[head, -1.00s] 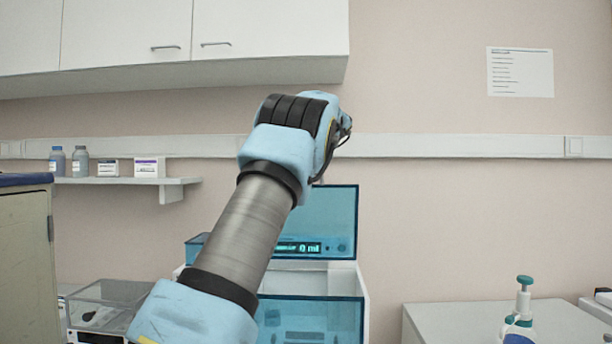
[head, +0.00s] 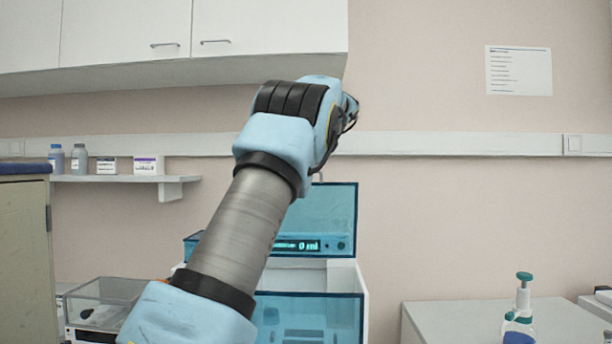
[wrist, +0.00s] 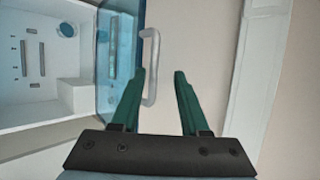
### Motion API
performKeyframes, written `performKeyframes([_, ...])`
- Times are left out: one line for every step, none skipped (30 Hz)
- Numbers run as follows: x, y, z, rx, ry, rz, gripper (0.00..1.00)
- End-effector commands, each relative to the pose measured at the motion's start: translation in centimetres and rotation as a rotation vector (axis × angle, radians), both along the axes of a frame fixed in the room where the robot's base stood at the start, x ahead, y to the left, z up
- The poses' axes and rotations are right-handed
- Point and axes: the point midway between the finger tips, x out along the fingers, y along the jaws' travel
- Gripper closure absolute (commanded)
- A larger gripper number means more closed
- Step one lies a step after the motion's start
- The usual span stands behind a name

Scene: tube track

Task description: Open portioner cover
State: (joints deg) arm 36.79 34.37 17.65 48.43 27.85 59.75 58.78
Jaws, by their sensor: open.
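The portioner (head: 345,273) is a white box with see-through blue panels and a lit "0 ml" display, partly hidden behind my arm in the head view. Its upper blue cover panel (head: 335,212) shows right of my arm. In the wrist view the white portioner body (wrist: 40,105) is at left, with the blue cover (wrist: 122,45) and its pale loop handle (wrist: 152,50). My gripper (wrist: 160,73) is open, with two green fingers. The handle appears between the fingers, close to the left one; I cannot tell whether they touch. The fingers are hidden in the head view.
A clear-lidded box (head: 105,295) stands left of the portioner. Wall cabinets (head: 205,40) hang above, and a shelf (head: 120,179) with bottles is at left.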

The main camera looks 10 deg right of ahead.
Motion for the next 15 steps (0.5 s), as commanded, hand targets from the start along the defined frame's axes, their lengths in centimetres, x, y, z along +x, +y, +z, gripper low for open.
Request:
performKeyframes([-0.9,-0.3,0.4,-0.002,-0.002,-0.001,0.55])
performKeyframes([-1.4,-0.5,0.8,-0.002,-0.003,-0.002,0.55])
performKeyframes([-2.0,-0.7,1.3,-0.002,-0.002,-0.003,0.55])
performKeyframes([-2.4,-0.9,1.6,-0.002,-0.002,-0.003,0.55])
performKeyframes([-2.8,-1.0,1.9,-0.001,-0.001,-0.002,0.55])
performKeyframes([-3.3,-1.1,2.3,-0.002,-0.002,-0.003,0.55])
performKeyframes([-3.6,-1.2,2.7,-0.002,-0.001,-0.003,0.55])
performKeyframes([-3.9,-1.3,2.9,-0.001,0.000,-0.002,0.55])
performKeyframes([-4.2,-1.5,3.1,-0.001,0.000,-0.002,0.55])
performKeyframes([-4.4,-1.5,3.3,-0.001,0.000,-0.002,0.55])
performKeyframes([-4.6,-1.5,3.5,0.000,0.001,-0.001,0.55])
performKeyframes([-4.8,-1.6,3.6,0.001,0.001,0.000,0.55])
performKeyframes([-4.9,-1.6,3.7,0.001,0.001,0.000,0.55])
performKeyframes([-5.0,-1.6,3.8,0.001,0.001,0.000,0.55])
performKeyframes([-5.0,-1.6,3.9,0.001,0.001,0.000,0.55])
